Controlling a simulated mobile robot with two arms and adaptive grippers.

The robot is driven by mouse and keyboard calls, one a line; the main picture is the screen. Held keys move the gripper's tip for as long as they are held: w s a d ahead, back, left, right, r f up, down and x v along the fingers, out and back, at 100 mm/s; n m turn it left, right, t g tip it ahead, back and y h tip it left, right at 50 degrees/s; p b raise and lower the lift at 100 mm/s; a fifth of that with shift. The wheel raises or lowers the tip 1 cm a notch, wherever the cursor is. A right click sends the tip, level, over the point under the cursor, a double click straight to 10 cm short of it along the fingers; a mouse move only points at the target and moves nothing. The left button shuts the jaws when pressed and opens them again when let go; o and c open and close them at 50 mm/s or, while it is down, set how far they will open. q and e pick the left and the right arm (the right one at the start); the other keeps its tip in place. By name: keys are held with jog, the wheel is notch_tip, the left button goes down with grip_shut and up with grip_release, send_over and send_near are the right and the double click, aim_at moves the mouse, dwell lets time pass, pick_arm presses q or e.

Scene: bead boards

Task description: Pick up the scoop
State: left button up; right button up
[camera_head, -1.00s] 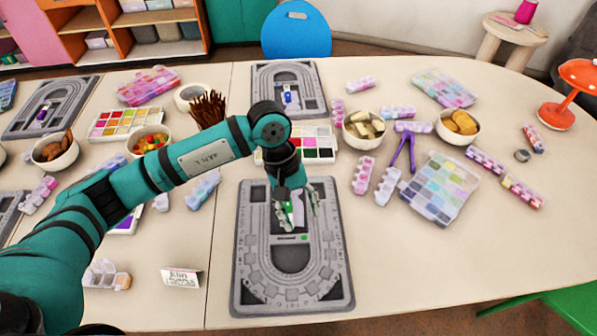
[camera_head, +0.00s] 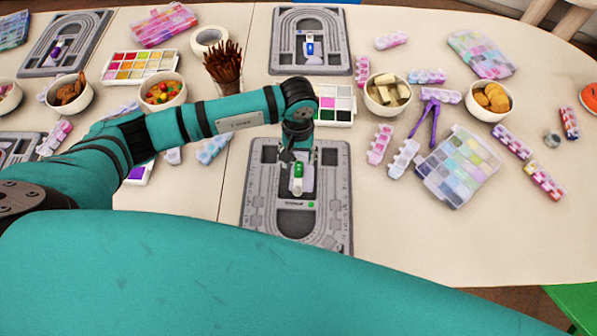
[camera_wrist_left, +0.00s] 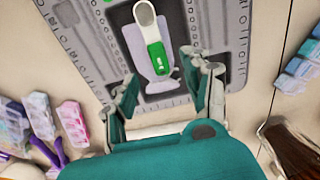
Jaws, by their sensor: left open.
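The scoop (camera_head: 298,171) shows between the fingers of my left gripper (camera_head: 301,158) in the head view. In the left wrist view the scoop (camera_wrist_left: 157,55) lies on a pale, bottle-shaped patch of the board (camera_wrist_left: 108,50). My left gripper (camera_wrist_left: 160,66) is open and empty there, one finger on each side of the handle's near end. The gap between fingers and scoop is hard to judge. My right gripper is not in view.
A paint palette (camera_head: 327,104) lies just behind the board. A cup of brown sticks (camera_head: 226,72) stands at its back left. Bead boxes (camera_head: 380,144), a purple tweezer-like tool (camera_head: 428,118) and a clear bead case (camera_head: 462,166) lie to the right. The table's front right is clear.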

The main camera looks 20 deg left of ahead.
aim_at(299, 169)
pick_arm(q)
jog(key=shift+f, duration=0.5)
jog(key=shift+s+d+f+p, duration=0.1)
jog(key=shift+f+p, duration=0.3)
jog(key=shift+p, duration=0.05)
notch_tip(299, 169, down, 4)
jog(key=shift+r+p, duration=0.2)
jog(key=shift+p, duration=0.35)
jog(key=shift+f, duration=0.35)
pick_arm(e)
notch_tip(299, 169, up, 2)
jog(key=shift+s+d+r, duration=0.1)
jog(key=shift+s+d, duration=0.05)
pick_arm(q)
jog(key=shift+c, duration=0.2)
jog(key=c, duration=0.9)
